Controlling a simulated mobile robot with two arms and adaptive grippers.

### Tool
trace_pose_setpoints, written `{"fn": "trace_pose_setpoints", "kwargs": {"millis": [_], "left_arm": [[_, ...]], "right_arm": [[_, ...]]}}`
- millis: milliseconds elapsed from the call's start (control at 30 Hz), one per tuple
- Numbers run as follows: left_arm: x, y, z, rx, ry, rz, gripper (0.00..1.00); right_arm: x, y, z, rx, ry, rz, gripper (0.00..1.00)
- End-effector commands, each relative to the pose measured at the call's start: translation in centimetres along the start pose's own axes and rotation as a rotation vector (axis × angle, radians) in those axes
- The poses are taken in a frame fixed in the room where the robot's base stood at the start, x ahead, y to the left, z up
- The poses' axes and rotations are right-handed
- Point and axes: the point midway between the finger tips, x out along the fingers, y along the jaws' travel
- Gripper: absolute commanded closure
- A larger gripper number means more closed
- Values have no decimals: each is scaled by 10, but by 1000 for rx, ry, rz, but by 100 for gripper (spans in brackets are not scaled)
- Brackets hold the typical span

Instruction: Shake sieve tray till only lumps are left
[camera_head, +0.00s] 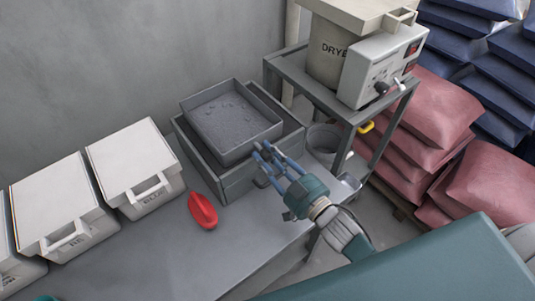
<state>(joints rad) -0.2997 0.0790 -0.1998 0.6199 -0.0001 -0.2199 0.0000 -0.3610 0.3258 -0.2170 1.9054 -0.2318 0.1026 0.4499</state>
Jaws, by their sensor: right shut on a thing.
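The sieve tray (190,104) is a grey square tray with grey powder (228,120) and small lumps in it. It sits over a larger grey box (206,178), tilted relative to it. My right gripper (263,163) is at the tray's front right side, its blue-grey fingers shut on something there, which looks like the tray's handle. The fingers hide the grasped part.
Lidded white bins (133,160) stand at the left of the grey bench (190,262). A red scoop (202,211) lies in front of the box. A dryer (336,48) stands on a metal stand at the back right, with a grey bucket (323,138) below. Pink sacks (440,110) and blue sacks are stacked at right.

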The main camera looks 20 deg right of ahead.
Motion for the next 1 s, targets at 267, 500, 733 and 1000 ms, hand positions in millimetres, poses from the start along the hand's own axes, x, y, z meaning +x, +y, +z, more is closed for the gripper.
{"fn": "trace_pose_setpoints", "kwargs": {"millis": [267, 500, 733, 1000], "left_arm": [[-3, -1, 0, 0, -1, -1, 100], [-4, -2, 0, 1, -1, -2, 100], [-4, -2, 0, 1, -1, -2, 100], [-3, -2, 2, 1, -2, -2, 100]], "right_arm": [[1, 33, -4, -8, 6, -1, 100], [1, 44, -4, -2, 9, 0, 100], [1, 43, -4, -2, 9, -1, 57], [0, 43, -2, -1, 5, 0, 57]]}}
